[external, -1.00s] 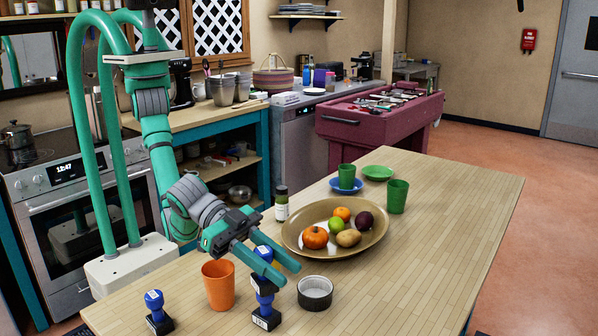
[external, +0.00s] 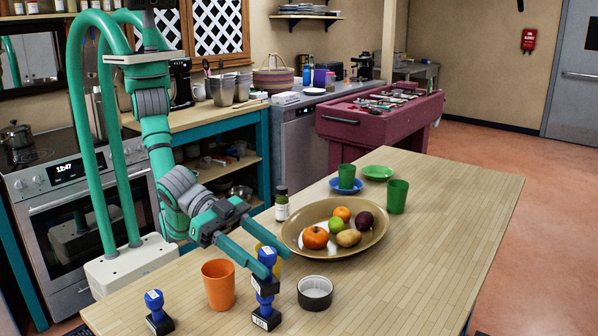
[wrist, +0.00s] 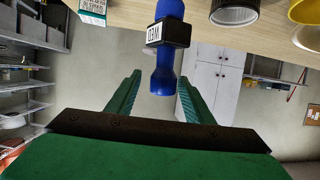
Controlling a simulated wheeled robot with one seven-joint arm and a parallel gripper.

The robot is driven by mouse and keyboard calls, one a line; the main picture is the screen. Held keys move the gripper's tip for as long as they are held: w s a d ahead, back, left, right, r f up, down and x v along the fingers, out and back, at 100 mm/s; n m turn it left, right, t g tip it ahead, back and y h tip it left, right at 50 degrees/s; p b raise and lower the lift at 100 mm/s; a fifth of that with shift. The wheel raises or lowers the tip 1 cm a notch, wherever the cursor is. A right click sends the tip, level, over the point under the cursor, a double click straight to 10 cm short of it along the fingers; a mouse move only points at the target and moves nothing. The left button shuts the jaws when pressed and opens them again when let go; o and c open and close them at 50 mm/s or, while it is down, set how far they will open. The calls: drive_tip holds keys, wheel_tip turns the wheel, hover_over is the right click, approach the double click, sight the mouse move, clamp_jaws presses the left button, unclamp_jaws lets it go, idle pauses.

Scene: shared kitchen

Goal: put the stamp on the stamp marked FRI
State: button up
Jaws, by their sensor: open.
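A stamp with a blue handle and black block (external: 267,257) stands upright on top of another blue-and-black stamp (external: 262,321) near the table's front edge. The lower stamp's label is too small to read. In the wrist view the upper stamp (wrist: 168,33) appears upside down, with a white label seeming to begin "WE". My gripper (external: 281,268) is open, its fingers on either side of the upper handle's end. The wrist view also shows my fingertips (wrist: 160,76) apart, with gaps beside the handle. A third stamp (external: 158,315) stands alone at the left.
An orange cup (external: 218,285) stands close left of the stacked stamps, and a small black-and-white bowl (external: 315,292) close right. A yellow cup (external: 281,262) is partly hidden behind my fingers. A fruit platter (external: 378,238) lies behind. The table's right side is clear.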

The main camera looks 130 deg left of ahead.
drive_tip(key=v, duration=0.8)
drive_tip(key=shift+s, duration=0.3)
drive_tip(key=shift+d+r, duration=0.1)
drive_tip(key=shift+d, duration=0.05)
